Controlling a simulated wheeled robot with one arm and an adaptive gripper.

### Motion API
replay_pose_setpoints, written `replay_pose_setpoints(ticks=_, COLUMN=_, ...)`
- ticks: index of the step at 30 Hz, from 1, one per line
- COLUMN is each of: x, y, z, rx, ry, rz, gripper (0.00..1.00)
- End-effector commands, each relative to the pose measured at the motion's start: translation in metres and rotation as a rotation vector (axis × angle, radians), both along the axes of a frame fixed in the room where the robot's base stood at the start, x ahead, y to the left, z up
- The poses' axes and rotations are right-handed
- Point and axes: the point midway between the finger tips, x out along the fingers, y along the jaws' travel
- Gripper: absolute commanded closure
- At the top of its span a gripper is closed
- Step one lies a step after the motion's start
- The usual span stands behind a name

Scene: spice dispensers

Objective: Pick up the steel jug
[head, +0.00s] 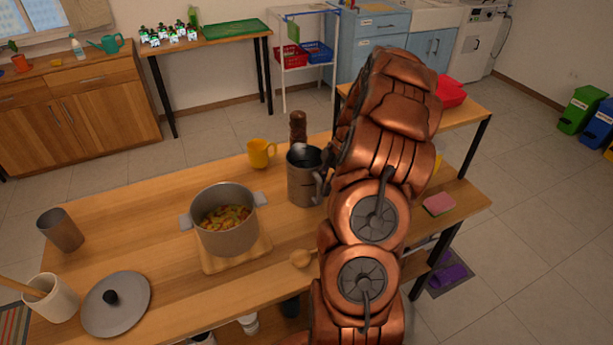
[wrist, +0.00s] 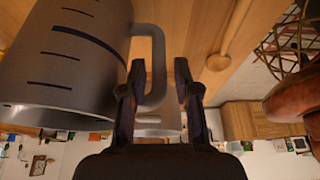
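The steel jug (head: 301,180) stands upright on the wooden table, right of the cooking pot. In the wrist view the jug (wrist: 65,60) fills the upper left, with dark measuring marks on its side. Its handle (wrist: 157,65) points toward my gripper (wrist: 160,75). My gripper is open, with one finger on each side of the handle and visible space between them. In the head view my arm hides most of the gripper (head: 322,187) and part of the handle side.
A pot of chopped vegetables (head: 226,232) sits on a board left of the jug. A yellow mug (head: 261,153) and a brown pepper mill (head: 298,127) stand behind it. A pink sponge (head: 438,204) lies at right.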

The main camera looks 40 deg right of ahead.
Motion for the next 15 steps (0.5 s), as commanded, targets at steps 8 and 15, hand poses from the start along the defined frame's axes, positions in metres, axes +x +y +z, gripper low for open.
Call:
replay_pose_setpoints(ticks=8, x=0.004, y=0.012, z=-0.029, rx=0.004, ry=0.004, rz=-0.001, gripper=0.69)
replay_pose_setpoints(ticks=15, x=0.005, y=0.012, z=-0.032, rx=0.000, ry=0.001, rz=-0.002, gripper=0.69)
